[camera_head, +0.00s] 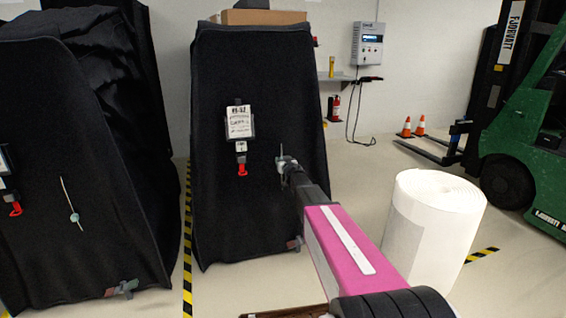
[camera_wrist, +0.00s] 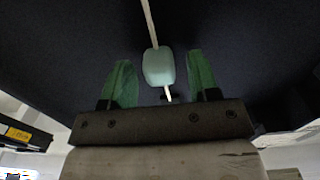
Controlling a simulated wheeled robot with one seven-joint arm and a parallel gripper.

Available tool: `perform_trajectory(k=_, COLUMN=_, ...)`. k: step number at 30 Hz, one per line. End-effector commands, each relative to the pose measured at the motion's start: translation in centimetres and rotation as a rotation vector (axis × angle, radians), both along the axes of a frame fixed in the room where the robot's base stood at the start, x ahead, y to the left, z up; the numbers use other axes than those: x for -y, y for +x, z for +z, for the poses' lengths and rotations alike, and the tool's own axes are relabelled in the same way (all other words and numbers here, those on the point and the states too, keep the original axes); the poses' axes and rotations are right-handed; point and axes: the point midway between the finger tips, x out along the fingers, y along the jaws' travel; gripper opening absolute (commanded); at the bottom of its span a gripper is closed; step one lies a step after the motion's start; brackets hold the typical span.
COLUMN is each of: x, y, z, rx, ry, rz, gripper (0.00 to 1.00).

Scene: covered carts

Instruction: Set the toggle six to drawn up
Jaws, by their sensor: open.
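A pale green toggle (camera_wrist: 158,67) sits on a thin white cord (camera_wrist: 150,22) against a black cover in the wrist view. My gripper (camera_wrist: 159,58) is open, with one green finger on each side of the toggle and a gap to both. In the head view, my gripper (camera_head: 284,163) is at the front of the middle covered cart (camera_head: 270,90), right of its white tag (camera_head: 239,123). The toggle is hard to make out there behind my gripper. No number six is readable.
Another covered cart (camera_head: 60,140) stands at left, with its own pale toggle (camera_head: 74,217) on a cord. A red-ended strap (camera_head: 242,169) hangs below the tag. A large white roll (camera_head: 435,225) stands at right, before a green forklift (camera_head: 530,150).

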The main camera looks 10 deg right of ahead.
Motion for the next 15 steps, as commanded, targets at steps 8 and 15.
perform_trajectory(k=8, x=0.5, y=-3.5, z=0.1, rx=-0.001, ry=0.0, rz=0.0, gripper=0.55)
perform_trajectory(k=15, x=1.2, y=-8.0, z=0.1, rx=0.0, ry=0.0, rz=0.0, gripper=0.55)
